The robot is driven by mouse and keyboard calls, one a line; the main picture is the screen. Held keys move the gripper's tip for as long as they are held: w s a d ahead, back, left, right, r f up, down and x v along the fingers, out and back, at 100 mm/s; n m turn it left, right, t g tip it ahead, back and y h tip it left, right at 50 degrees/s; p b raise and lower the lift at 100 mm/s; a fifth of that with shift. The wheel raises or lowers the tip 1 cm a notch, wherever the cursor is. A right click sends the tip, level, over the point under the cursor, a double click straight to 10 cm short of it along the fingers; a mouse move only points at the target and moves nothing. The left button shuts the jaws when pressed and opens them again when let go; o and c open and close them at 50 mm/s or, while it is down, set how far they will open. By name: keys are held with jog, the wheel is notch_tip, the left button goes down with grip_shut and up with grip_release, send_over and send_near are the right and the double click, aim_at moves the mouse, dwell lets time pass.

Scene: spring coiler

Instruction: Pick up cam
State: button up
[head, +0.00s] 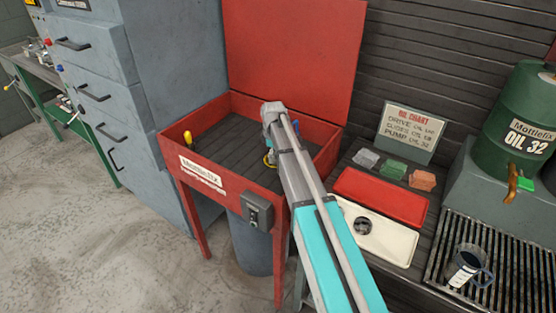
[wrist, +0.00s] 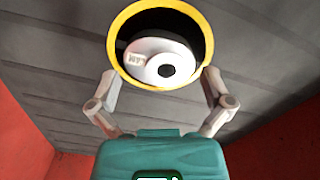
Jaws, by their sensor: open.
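The cam (wrist: 160,60) is a pale grey disc with a dark round hole and small lettering that reads CAM. It sits inside a round, yellow-rimmed black holder (wrist: 113,45), seen in the wrist view. My gripper (wrist: 160,73) is open, with one finger on each side of the lower part of the yellow rim. I cannot tell whether the fingers touch the rim. In the head view my arm reaches into a red open-lidded basin and hides most of the gripper and the cam. A bit of yellow rim (head: 266,161) shows beside the arm.
The red basin (head: 192,168) has raised walls and an upright lid (head: 293,50). A yellow-handled item (head: 188,137) stands at its left. Grey drawers (head: 100,95) stand close on the left.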

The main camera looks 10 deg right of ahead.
dwell(0.4)
jog(key=c, duration=1.1)
jog(key=shift+r, duration=0.2)
notch_tip(320, 180, up, 2)
jog(key=p, duration=0.2)
jog(key=shift+r+p, duration=0.1)
jog(key=shift+p, duration=0.25)
jog(key=s+r+p, duration=1)
jog(key=s, duration=0.4)
jog(key=shift+r, duration=0.2)
